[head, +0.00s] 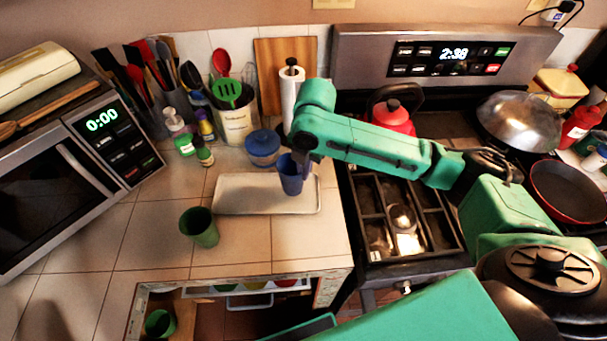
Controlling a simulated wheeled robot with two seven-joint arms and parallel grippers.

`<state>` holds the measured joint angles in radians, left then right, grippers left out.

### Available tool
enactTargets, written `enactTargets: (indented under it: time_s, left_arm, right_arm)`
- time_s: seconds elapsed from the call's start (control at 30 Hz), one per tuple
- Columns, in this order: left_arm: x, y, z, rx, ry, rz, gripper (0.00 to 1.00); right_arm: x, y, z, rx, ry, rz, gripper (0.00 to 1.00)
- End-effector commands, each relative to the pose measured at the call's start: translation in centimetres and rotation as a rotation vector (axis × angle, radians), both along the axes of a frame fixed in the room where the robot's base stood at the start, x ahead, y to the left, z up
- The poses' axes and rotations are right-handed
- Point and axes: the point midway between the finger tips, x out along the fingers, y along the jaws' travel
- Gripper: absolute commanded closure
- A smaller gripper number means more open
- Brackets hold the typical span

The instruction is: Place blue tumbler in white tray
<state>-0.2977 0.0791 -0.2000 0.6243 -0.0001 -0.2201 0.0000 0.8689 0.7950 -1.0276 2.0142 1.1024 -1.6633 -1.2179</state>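A blue tumbler (289,179) is upright at the right half of the white tray (240,197), which lies on the tiled counter. The tumbler shows over the tray; I cannot tell whether its base touches it. My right gripper (303,158) reaches in from the right, at the tumbler's upper right rim. Its fingers are small and partly hidden, so I cannot tell whether they are closed on the rim. My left gripper is not in view.
A green tumbler (199,227) stands in front of the tray. A blue lidded bowl (263,147), paper towel roll (290,92) and utensil crock (237,120) stand behind it. The microwave (70,165) is left; the stove (405,215) with a red kettle (392,117) is right. An open drawer (235,287) is below.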

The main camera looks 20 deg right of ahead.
Motion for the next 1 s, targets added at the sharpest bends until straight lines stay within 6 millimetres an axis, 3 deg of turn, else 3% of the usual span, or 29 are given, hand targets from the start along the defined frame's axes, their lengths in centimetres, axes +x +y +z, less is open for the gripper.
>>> enactTargets:
  time_s: [0.13,0.47,0.53,0.57,0.87,1.0]
  left_arm:
    - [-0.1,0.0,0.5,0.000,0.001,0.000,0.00]
    - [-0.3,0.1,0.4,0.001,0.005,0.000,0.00]
    - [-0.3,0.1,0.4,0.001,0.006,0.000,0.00]
    - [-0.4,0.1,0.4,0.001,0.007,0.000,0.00]
    - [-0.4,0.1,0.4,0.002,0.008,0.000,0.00]
    - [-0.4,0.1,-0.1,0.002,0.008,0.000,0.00]
  right_arm:
    - [-0.1,0.0,-2.5,0.000,0.004,-0.001,1.00]
    - [0.0,0.0,-3.0,-0.001,0.001,0.000,1.00]
    - [0.0,0.0,-3.0,-0.001,0.001,0.000,0.74]
    - [0.0,0.0,-3.0,-0.001,0.001,0.000,0.66]
    - [0.0,0.0,-2.9,0.000,0.000,0.000,0.66]
    - [0.0,-0.1,-1.5,0.001,-0.003,-0.001,0.66]
